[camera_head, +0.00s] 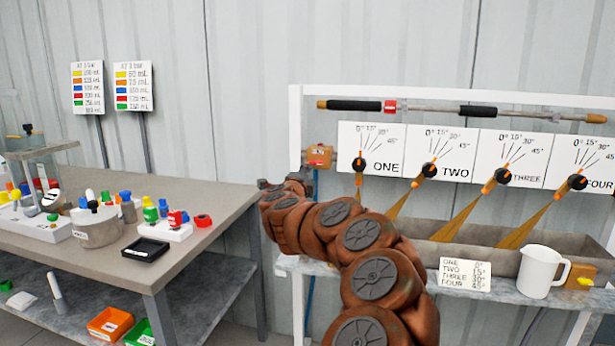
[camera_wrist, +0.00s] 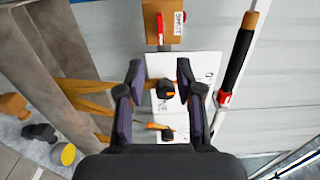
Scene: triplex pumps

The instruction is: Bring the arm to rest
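My gripper (camera_wrist: 160,66) is open in the wrist view, with its two dark fingers apart. Nothing is held between them. The panel marked ONE (camera_head: 385,150) and its black and orange valve lever show beyond and between the fingers in the wrist view (camera_wrist: 166,90); I cannot tell the distance. In the head view my brown arm reaches from the bottom middle up and left, past the left end of the trough. My fingers are not clear in that view.
A box with a red lever (camera_head: 320,156) sits left of panel ONE. A trough (camera_head: 470,254), a white pitcher (camera_head: 543,272) and a number card (camera_head: 465,273) are right of my arm. A table (camera_head: 190,228) with bottles and a black tray (camera_head: 146,250) stands left.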

